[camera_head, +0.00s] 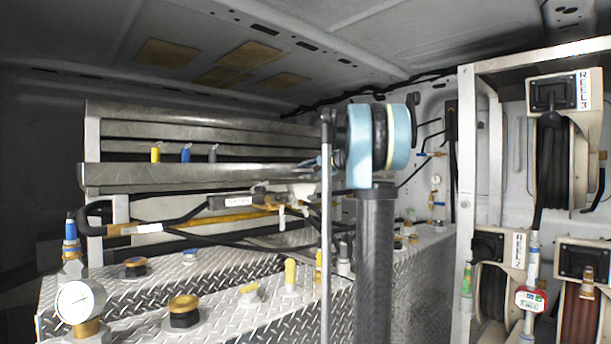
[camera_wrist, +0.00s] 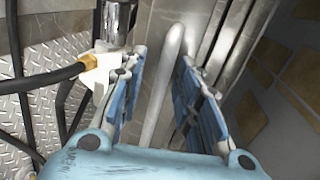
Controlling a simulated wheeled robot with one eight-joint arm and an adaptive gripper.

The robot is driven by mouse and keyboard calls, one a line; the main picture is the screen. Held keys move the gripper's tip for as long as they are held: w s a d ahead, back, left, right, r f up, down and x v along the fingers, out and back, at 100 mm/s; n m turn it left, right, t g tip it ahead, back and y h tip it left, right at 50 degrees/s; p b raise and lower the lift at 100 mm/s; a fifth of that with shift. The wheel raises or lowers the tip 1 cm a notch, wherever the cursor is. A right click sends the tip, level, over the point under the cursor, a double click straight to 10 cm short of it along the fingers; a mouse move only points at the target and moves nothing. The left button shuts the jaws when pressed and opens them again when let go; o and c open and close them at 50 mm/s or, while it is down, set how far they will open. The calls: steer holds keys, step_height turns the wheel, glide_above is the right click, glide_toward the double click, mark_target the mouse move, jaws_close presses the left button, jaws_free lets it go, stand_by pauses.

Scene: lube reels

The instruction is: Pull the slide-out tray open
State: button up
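The slide-out tray (camera_head: 130,177) is a grey metal shelf with a flat front lip, at left centre in the head view. In the wrist view, a pale rounded bar (camera_wrist: 164,92), which looks like a handle, runs between the blue fingers of my gripper (camera_wrist: 163,58). The fingers are spread, with visible gaps on both sides of the bar, so they appear not to be clamped on it. In the head view my own arm hides most of the gripper and the tray's right end.
Hoses and brass fittings (camera_head: 240,215) hang below the tray. A diamond-plate tank top (camera_head: 220,265) carries caps and a pressure gauge (camera_head: 77,300). Hose reels (camera_head: 555,160) stand in a frame at right. A grey metal post (camera_head: 466,200) edges that frame.

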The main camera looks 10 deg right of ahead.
steer(key=shift+w+a, duration=0.15)
steer(key=shift+w, duration=0.05)
